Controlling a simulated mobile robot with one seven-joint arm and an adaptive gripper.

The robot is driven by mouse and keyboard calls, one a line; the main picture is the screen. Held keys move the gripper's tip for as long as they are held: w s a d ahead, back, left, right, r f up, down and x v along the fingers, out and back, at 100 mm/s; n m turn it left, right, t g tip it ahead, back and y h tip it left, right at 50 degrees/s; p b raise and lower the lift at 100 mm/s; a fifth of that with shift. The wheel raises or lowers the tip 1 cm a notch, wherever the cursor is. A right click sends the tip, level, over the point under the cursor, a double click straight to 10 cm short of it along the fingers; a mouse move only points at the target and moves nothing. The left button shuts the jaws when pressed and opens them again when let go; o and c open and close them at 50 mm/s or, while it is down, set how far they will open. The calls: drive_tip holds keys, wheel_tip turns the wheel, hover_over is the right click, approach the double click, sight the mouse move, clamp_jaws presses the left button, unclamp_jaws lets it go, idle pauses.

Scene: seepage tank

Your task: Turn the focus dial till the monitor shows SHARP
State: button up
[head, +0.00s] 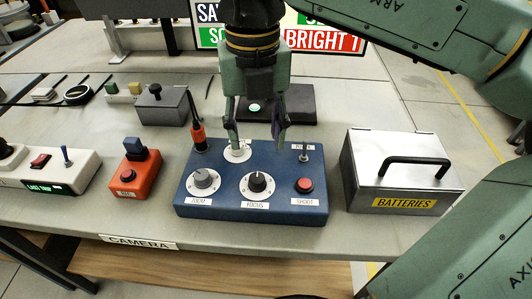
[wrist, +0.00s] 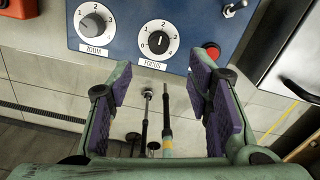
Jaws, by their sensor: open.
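The focus dial (head: 258,183) is a black knob on a white disc, front middle of the blue control box (head: 190,208). It also shows in the wrist view (wrist: 158,42), where its white mark points roughly up toward the 2. My gripper (head: 257,145) is open and empty, fingers pointing down over the back part of the box. In the wrist view the dial lies beyond the gap between the fingertips (wrist: 163,75), not touching them. The monitor (head: 325,40) stands behind, partly hidden by my arm. "BRIGHT 1" and a partial "SO" are readable; the full focus word is hidden.
The zoom dial (head: 203,180) is left of the focus dial, and the red shoot button (head: 304,185) is right. An orange-red handle (head: 198,132) stands upright at the box's back left. A metal batteries box (head: 395,170) is to the right. An orange switch box (head: 135,173) is left.

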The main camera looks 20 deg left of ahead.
sight(257, 178)
drive_tip(key=f+p, duration=0.1)
drive_tip(key=f, duration=0.4)
drive_tip(key=f+p, duration=0.1)
drive_tip(key=f, duration=0.4)
drive_tip(key=shift+s+f, duration=0.2)
drive_tip(key=shift+f, duration=0.05)
drive_tip(key=shift+c, duration=0.5)
clamp_jaws()
